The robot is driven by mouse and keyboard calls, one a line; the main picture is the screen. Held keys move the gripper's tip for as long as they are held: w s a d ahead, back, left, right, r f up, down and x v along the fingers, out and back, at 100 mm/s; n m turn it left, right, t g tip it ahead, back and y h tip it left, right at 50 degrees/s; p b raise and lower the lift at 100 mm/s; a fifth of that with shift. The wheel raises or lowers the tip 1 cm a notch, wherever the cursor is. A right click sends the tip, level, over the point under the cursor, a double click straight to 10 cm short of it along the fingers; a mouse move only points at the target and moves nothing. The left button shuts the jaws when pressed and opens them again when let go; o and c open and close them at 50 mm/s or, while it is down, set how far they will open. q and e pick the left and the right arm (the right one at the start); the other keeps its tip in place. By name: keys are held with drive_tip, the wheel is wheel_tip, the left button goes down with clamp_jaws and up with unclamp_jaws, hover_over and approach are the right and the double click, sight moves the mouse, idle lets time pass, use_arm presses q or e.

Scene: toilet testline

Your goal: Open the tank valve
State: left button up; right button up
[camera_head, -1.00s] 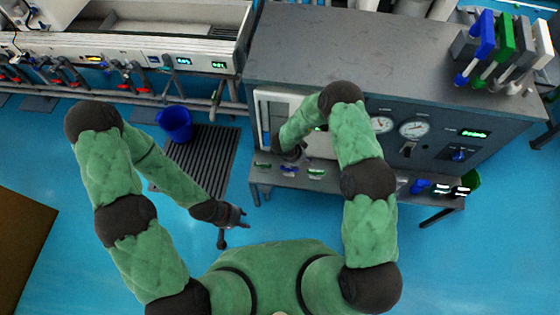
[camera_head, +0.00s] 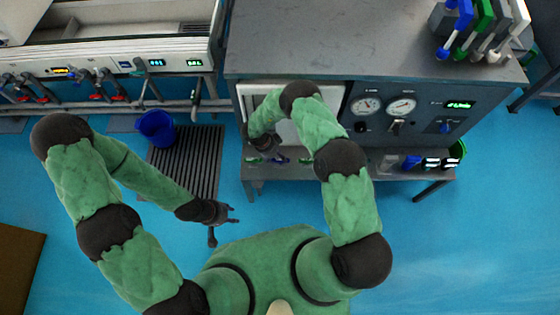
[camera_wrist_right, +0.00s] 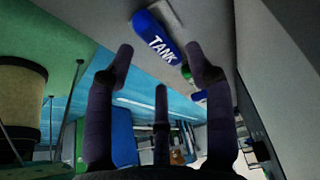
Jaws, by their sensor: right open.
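A blue rounded piece with the white word TANK (camera_wrist_right: 157,38) shows in the right wrist view, on a grey surface just beyond the fingertips. My right gripper (camera_wrist_right: 160,58) is open, its fingers spread on both sides below it. They do not visibly touch it, and nothing is between them. In the head view my right gripper (camera_head: 256,140) is at the left front of the grey bench, above its lower ledge, partly covered by my forearm. A small blue piece (camera_head: 279,160) sits on that ledge between green ones. My left gripper (camera_head: 224,213) is open and empty over the floor grating's front end.
The grey bench (camera_head: 290,45) carries gauges (camera_head: 402,106) on its front and coloured handles (camera_head: 480,28) on top. A blue bucket (camera_head: 156,127) stands by the floor grating (camera_head: 190,160). A sink line (camera_head: 120,55) runs at the left. Blue floor is open at the front right.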

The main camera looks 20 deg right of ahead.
sight(281, 160)
drive_tip(key=shift+b+x, duration=0.45)
drive_tip(key=shift+x, duration=1.2)
clamp_jaws()
drive_tip(key=n+t+p, duration=0.1)
drive_tip(key=n, duration=0.2)
drive_tip(key=shift+d+r+p, duration=0.1)
drive_tip(key=shift+p, duration=0.3)
drive_tip(key=shift+d+n+t+p, duration=0.1)
drive_tip(key=shift+n+t+p, duration=0.75)
drive_tip(key=shift+n, duration=1.65)
drive_tip(key=shift+t, duration=0.25)
